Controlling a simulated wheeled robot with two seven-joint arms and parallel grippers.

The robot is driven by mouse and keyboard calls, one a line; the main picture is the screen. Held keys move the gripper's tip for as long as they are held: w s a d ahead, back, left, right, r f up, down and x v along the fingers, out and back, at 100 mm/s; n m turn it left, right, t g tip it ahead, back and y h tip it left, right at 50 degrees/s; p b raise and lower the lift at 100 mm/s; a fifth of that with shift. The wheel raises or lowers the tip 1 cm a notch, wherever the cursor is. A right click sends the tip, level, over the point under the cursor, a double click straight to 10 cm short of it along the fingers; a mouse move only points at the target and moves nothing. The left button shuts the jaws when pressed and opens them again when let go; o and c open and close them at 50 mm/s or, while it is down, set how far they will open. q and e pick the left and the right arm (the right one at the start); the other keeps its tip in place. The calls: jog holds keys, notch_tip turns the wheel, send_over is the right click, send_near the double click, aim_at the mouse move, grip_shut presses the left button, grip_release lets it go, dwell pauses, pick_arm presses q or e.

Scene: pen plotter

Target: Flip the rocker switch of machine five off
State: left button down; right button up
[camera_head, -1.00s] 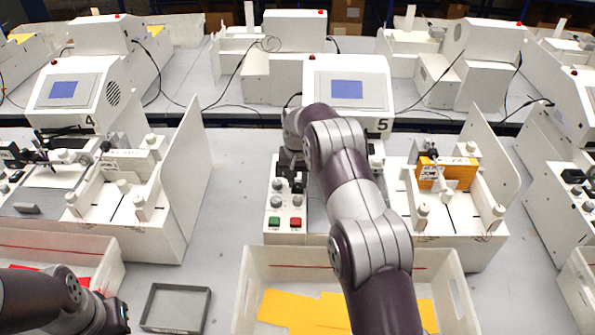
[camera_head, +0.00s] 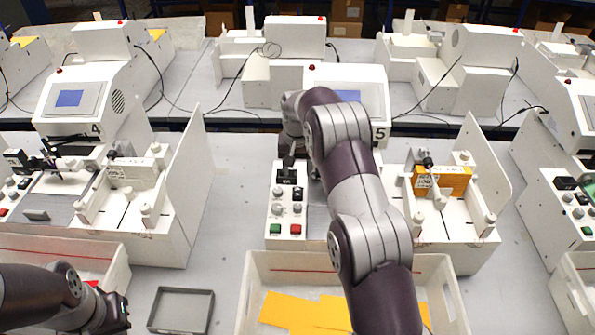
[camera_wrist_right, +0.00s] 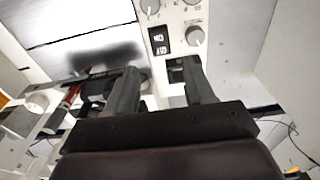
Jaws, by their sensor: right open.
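Machine five (camera_head: 347,84), marked "5", stands at centre, partly hidden behind my right arm. Its white control panel (camera_head: 287,219) carries black parts, grey knobs, a green button and a red button. A black rocker switch with white lettering (camera_wrist_right: 160,40) shows on the panel in the right wrist view; the lettering is too blurred to read surely. My right gripper (camera_head: 289,160) is over the panel's far end. In the wrist view its fingers (camera_wrist_right: 158,70) are apart with nothing held, pointing at the panel near the switch. My left gripper (camera_head: 118,314) is low at left, its jaws unclear.
A holder with an orange block (camera_head: 441,181) stands right of my right arm. A white bin with orange sheets (camera_head: 305,312) is in front. A grey tray (camera_head: 180,311) lies at left. Machine four (camera_head: 75,98) stands further left. Bare table shows between it and the panel.

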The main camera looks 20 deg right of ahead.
pick_arm(q)
notch_tip(320, 180, up, 4)
jog(key=shift+f+p, duration=0.15)
jog(key=shift+p, duration=0.9)
pick_arm(e)
notch_tip(320, 180, up, 4)
jog(key=shift+s+r, duration=0.15)
